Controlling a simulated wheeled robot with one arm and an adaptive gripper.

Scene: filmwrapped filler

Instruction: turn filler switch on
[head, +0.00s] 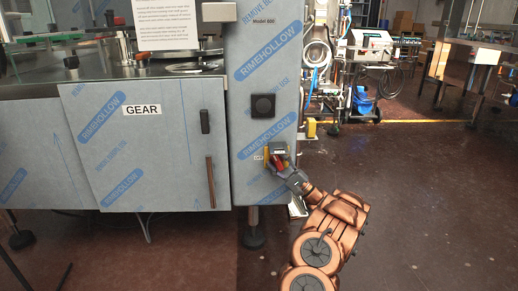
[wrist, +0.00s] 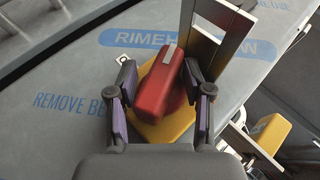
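The filler switch is a red handle (wrist: 160,85) on a yellow plate (wrist: 168,126), fixed to the film-wrapped cabinet. In the head view the red handle (head: 265,184) shows low on the narrow cabinet column, partly hidden by my gripper (head: 272,168). In the wrist view my gripper (wrist: 162,100) has its two fingers apart, one on each side of the red handle. The handle lies tilted between the fingers, and a gap shows at its lower end. I cannot tell whether either finger touches it.
A black square control (head: 263,106) sits higher on the same column. A cabinet door marked GEAR (head: 142,150) with a long handle (head: 210,182) is to the left. In the wrist view a metal bracket (wrist: 225,42) stands beside the switch. Open floor (head: 420,200) lies to the right.

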